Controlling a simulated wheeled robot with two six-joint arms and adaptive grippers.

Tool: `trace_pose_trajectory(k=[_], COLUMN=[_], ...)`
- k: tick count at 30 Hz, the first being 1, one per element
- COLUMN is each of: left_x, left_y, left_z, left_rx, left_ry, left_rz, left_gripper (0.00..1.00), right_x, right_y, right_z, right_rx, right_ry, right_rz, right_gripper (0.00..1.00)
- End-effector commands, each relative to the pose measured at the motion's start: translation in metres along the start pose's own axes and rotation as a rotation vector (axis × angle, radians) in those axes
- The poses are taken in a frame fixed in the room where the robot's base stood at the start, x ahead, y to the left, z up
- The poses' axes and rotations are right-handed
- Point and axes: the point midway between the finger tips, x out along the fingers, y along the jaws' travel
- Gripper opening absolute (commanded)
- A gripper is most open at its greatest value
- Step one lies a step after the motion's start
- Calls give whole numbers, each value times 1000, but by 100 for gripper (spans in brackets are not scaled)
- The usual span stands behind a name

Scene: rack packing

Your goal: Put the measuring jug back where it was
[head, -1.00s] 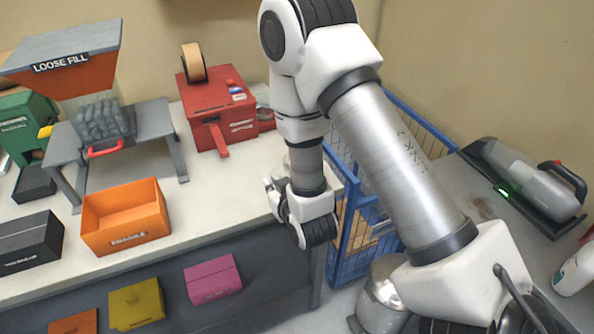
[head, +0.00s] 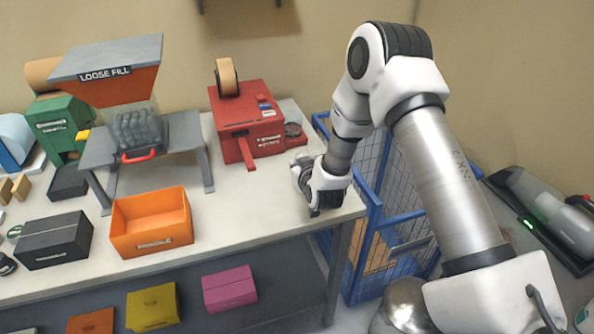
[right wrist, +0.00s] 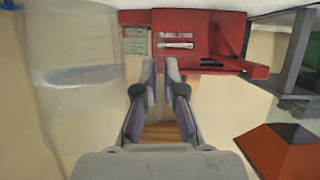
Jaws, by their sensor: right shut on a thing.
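The measuring jug appears as a large clear, faintly bluish vessel (right wrist: 75,75) along the left side of the right wrist view, close to the camera. My right gripper (head: 303,178) is over the right end of the white worktable (head: 250,215), right of the orange box. In the right wrist view its fingers (right wrist: 161,68) are nearly together, shut on the jug; the exact contact is hard to see. The jug is not clearly visible in the head view. My left gripper is not in view.
A red tape machine (head: 245,118) stands behind the gripper. An orange box (head: 150,225), a black box (head: 55,242) and the loose-fill hopper (head: 110,70) are to the left. A blue wire cage (head: 375,245) stands beside the table's right end. The table's right front corner is clear.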

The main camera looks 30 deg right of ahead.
Motion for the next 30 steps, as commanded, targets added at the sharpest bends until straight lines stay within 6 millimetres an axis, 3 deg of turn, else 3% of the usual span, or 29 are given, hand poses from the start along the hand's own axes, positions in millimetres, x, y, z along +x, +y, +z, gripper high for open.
trace_pose_trajectory(k=[2,10,21,24,30], left_x=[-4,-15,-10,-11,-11], left_y=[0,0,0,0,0], left_z=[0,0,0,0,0], left_rx=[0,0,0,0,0], left_ry=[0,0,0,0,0], left_rz=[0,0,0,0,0], left_gripper=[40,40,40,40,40], right_x=[7,17,20,20,20], right_y=[2,0,-1,-1,-1], right_z=[-4,27,34,34,34], right_rx=[-1,0,0,1,1], right_ry=[3,1,3,1,1], right_rz=[1,1,1,0,1], right_gripper=[0,0,0,34,34])
